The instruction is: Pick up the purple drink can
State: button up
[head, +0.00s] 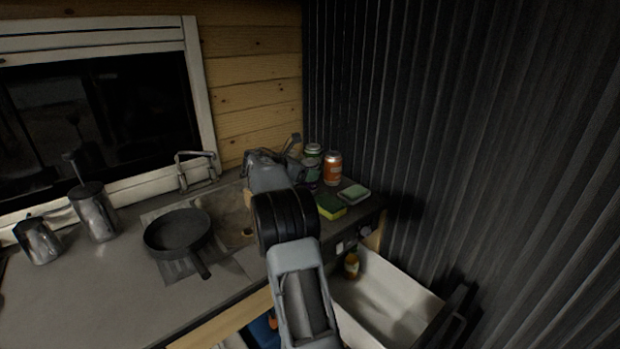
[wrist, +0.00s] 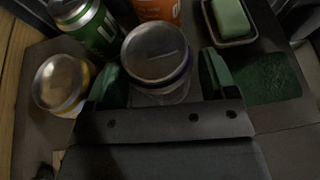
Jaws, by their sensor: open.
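The purple drink can (wrist: 156,52) stands upright in the wrist view, seen from above, with its silver lid and purple rim showing. My gripper (wrist: 161,79) is open, with one dark green fingertip on each side of the can. The lower part of the can is hidden by the gripper body, and I cannot tell whether the fingers touch it. In the head view the purple can (head: 312,176) is partly hidden behind my arm, near the back right corner of the counter.
An orange can (wrist: 155,9) and a green can (wrist: 92,24) stand close behind it, with a yellow-rimmed can (wrist: 61,84) to the left. A soap dish (head: 353,194) and sponge (head: 330,207) lie right. A pan (head: 178,230) sits left; the ribbed wall (head: 400,110) is close.

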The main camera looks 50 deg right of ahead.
jog(key=shift+x, duration=1.15)
jog(key=shift+c, duration=0.3)
jog(key=shift+a, duration=0.1)
jog(key=c, duration=0.7)
jog(key=shift+r, duration=0.1)
jog(key=shift+c, duration=0.7)
jog(key=shift+r, duration=0.1)
